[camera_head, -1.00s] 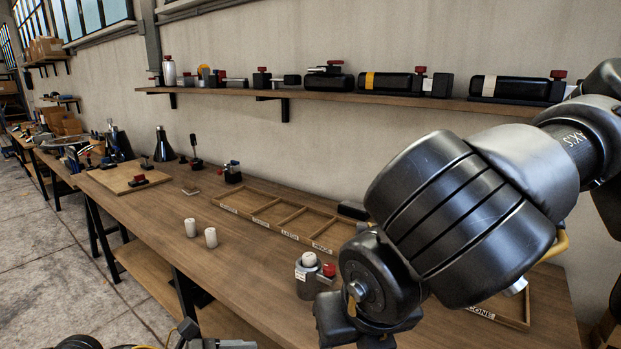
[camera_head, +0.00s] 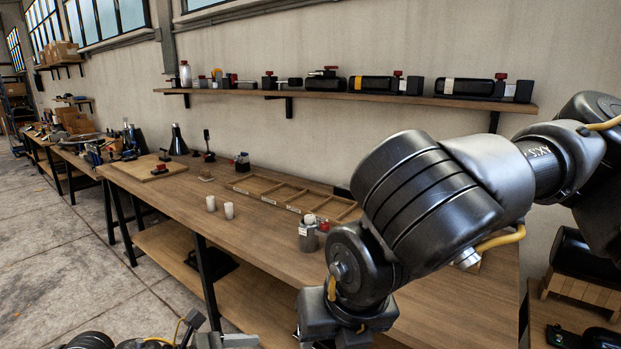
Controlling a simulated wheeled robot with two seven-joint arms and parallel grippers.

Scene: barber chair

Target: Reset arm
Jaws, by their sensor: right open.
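My right arm (camera_head: 420,195) reaches in from the right over the workbench, with its forearm bent downward. My right gripper (camera_head: 340,335) is at the bottom edge, open, in front of the bench; its fingertips are cut off by the frame, and I see nothing held. Parts of my left arm (camera_head: 190,338) show at the bottom left; the state of its gripper cannot be made out.
The wooden workbench (camera_head: 270,235) holds two white cylinders (camera_head: 220,208), a grey cup (camera_head: 308,235) with a red piece beside it, and a divided tray (camera_head: 290,195). A wall shelf (camera_head: 400,97) carries black tools. Open concrete floor (camera_head: 70,250) lies left.

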